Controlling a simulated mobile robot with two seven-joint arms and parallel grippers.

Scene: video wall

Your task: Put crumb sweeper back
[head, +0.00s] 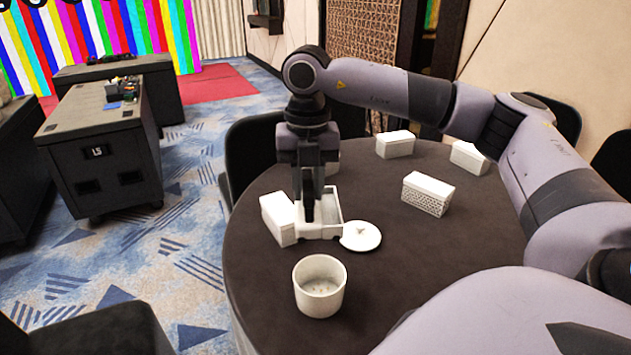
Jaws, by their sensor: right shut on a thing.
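My right gripper (308,212) points straight down at the near left part of the round table, and its fingers are shut. The fingertips reach down inside a white open tray (331,231), close to its left side. What they hold is mostly hidden by the fingers, and I cannot tell the crumb sweeper clearly from the white pieces around it. A white box (279,218) stands right beside the tray on the left. My left gripper is not in view.
On the dark round table (400,270) are a white round lid (361,236), a white pot (319,287) and a patterned white box (428,194). Two white boxes (395,145) (468,157) stand farther back. Dark chairs (251,160) surround it. Black cases (100,150) stand at left.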

